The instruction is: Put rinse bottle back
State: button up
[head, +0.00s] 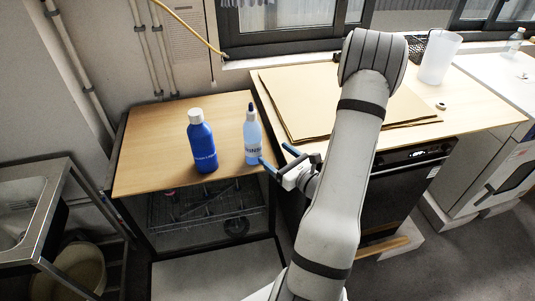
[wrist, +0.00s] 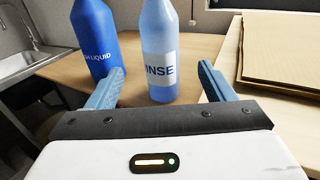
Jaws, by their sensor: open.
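The rinse bottle (head: 252,138) is light blue with a dark cap and a white label, and stands upright on the wooden top over the rack. In the wrist view the rinse bottle (wrist: 161,50) stands ahead of and between the two blue fingers. My gripper (head: 275,156) is open and empty, at the front right of the bottle. In the wrist view my gripper (wrist: 160,87) has its fingers spread wide. I cannot tell whether a finger touches the bottle. The bottle's upper end is cut off in the wrist view.
A dark blue wash liquid bottle (head: 202,143) with a white cap stands just left of the rinse bottle. Cardboard sheets (head: 290,108) lie on the higher counter at right. A sink (head: 25,205) is at far left. The wooden top (head: 150,150) is clear at left.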

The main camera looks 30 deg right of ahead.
jog(key=s+a+r+n+g+y, duration=0.2)
jog(key=a+r+n+g+y, duration=0.15)
jog(key=a+n, duration=0.3)
jog(key=s+a+r+n+g+y, duration=0.25)
jog(key=a+n+g, duration=0.25)
jog(key=a, duration=0.3)
jog(key=s+a+r+n+g+y, duration=0.2)
jog(key=a+n+g+y, duration=0.25)
jog(key=a+n, duration=0.2)
jog(key=s+r+n+g+h, duration=0.3)
jog(key=s+n+g+h, duration=0.2)
jog(key=s+n+h, duration=0.6)
jog(key=w+r+n+t+h, duration=0.1)
jog(key=w+d+r+n+t+h, duration=0.1)
jog(key=n, duration=0.1)
jog(key=d+r+n+t+h, duration=0.1)
jog(key=r, duration=0.1)
jog(key=shift+w+d+n+t, duration=0.2)
jog(key=shift+w+n+t, duration=0.1)
jog(key=shift+w+n, duration=0.1)
jog(key=shift+c, duration=0.3)
